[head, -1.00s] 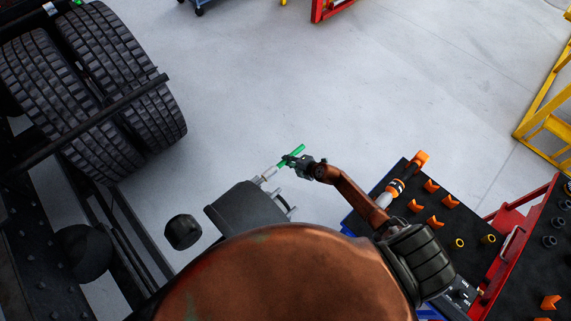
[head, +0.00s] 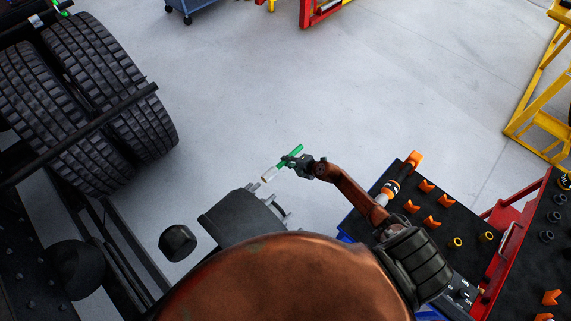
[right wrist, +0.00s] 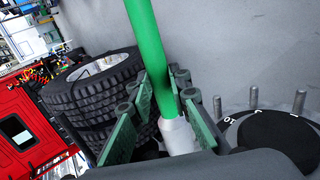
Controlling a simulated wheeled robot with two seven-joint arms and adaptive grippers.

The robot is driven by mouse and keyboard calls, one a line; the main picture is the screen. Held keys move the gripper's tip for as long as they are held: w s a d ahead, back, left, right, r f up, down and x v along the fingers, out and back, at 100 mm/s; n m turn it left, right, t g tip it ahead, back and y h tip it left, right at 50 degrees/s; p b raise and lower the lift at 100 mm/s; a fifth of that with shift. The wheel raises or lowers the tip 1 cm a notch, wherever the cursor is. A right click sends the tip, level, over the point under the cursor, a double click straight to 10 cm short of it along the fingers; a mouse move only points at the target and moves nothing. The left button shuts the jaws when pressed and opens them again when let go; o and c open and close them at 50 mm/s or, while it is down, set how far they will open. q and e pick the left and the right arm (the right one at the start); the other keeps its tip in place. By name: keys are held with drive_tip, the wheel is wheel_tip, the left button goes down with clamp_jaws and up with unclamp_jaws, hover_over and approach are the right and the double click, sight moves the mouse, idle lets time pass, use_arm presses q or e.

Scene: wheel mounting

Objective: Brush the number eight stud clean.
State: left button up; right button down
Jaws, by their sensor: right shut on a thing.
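The brush has a green handle (head: 292,153) and a pale head (head: 268,174). My right gripper (head: 291,161) is shut on it and holds it tilted beside the dark hub (head: 238,219). The pale end is close to a hub stud (head: 254,187), with a small gap seeming to show. In the right wrist view the green handle (right wrist: 148,45) runs between the fingers to a grey-white collar (right wrist: 177,136); the bristles are hidden. There the hub face (right wrist: 275,140) shows a "10" mark and several studs (right wrist: 299,101). I cannot tell which stud is number eight. My left gripper is not in view.
Black twin tyres (head: 105,95) stand at the left. A dark tool cart (head: 440,222) with orange holders and an orange-and-white tool (head: 389,191) stands at the right beside a red cart (head: 510,235). The floor (head: 330,80) beyond the brush is clear.

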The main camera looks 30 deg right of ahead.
drive_tip(key=shift+w+d+b, duration=0.35)
drive_tip(key=shift+d+b, duration=0.05)
drive_tip(key=shift+d, duration=0.5)
drive_tip(key=shift+w+d+b, duration=0.3)
drive_tip(key=shift+d+b, duration=0.05)
drive_tip(key=shift+d, duration=0.55)
